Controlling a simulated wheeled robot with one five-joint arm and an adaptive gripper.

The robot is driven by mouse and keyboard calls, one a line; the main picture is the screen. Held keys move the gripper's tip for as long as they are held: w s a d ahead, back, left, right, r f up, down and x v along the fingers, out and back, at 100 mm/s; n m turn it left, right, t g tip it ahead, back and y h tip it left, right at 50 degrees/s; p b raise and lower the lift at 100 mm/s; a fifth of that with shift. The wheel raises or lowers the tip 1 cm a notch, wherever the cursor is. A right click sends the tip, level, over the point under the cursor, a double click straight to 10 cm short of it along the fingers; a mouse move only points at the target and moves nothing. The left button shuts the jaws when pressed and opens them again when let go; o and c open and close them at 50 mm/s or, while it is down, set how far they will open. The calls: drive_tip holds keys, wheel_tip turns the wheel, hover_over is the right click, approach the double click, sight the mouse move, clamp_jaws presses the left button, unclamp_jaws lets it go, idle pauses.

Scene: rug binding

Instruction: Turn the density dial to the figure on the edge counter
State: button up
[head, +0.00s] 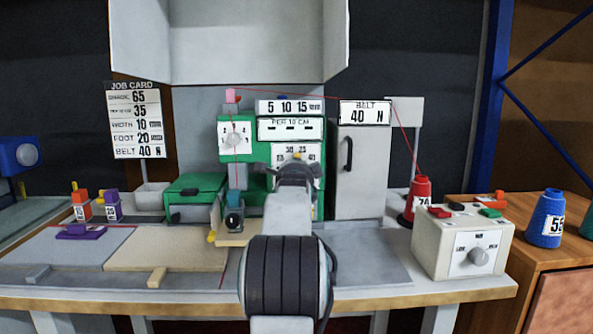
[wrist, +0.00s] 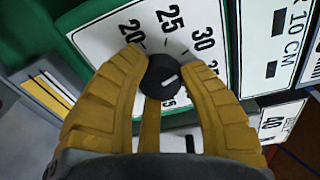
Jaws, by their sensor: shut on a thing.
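The density dial is a black round knob (wrist: 157,68) with a white mark, on a white plate (wrist: 105,38) printed 20, 25, 30 and a partly hidden further figure. Its mark slants up to the right, toward the side of the higher figures. My gripper (wrist: 160,56), with yellow fingers, is shut on the knob from both sides. In the head view my gripper (head: 296,163) covers the knob and much of its plate. The edge counter (head: 290,129), marked PER 10 CM, sits just above and shows only dark dashes.
A job card (head: 135,120) at left lists 65, 35, 10, 20 and 40. A white dial (head: 235,138) is left of the counter. A red cone (head: 420,195) and control box (head: 462,245) stand right. A grey cabinet (head: 362,172) adjoins the machine.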

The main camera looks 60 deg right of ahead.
drive_tip(key=shift+r, duration=0.3)
drive_tip(key=o, duration=1.2)
drive_tip(key=shift+f, duration=0.2)
drive_tip(key=v, duration=1.2)
